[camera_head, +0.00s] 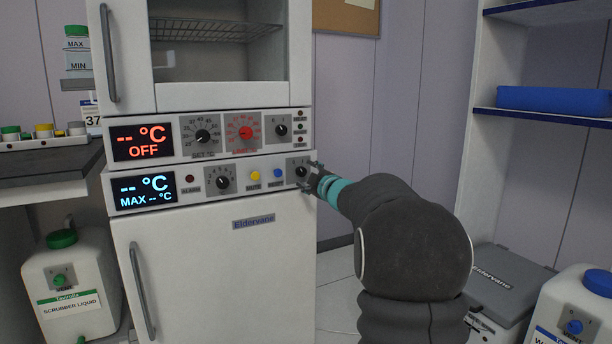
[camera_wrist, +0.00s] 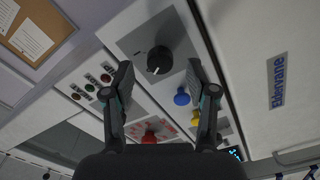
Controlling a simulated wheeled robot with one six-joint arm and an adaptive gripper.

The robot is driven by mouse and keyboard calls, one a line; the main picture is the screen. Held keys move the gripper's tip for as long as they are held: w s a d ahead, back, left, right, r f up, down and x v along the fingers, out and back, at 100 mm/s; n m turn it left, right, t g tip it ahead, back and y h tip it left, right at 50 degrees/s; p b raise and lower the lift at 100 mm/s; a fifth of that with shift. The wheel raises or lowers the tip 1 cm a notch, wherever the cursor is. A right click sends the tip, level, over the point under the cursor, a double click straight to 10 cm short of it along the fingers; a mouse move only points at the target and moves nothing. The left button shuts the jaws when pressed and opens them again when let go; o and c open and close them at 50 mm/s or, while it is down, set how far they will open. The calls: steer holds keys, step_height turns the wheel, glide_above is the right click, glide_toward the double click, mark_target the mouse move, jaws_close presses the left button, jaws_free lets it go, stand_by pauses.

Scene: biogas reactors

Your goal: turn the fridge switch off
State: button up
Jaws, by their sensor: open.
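The fridge switch (camera_head: 301,171) is a black rotary knob with a white pointer line, at the right end of the lower control panel. In the wrist view the knob (camera_wrist: 159,60) lies between and slightly beyond my fingertips. My gripper (camera_head: 316,181) is open at the panel's right end, one finger to each side of the knob; I cannot tell whether either touches it. The gripper also shows in the wrist view (camera_wrist: 160,72). The lower display (camera_head: 146,190) is lit blue and reads "-- °C MAX -- °C".
An upper panel has a red display (camera_head: 141,142) reading "OFF" and a red dial (camera_head: 246,133). Blue (camera_head: 278,173) and yellow (camera_head: 255,175) buttons sit left of the switch. The fridge door (camera_head: 215,265) is below. A grey box (camera_head: 500,285) and a shelf unit stand right.

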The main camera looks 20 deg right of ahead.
steer(key=s, duration=1)
steer(key=shift+d, duration=0.15)
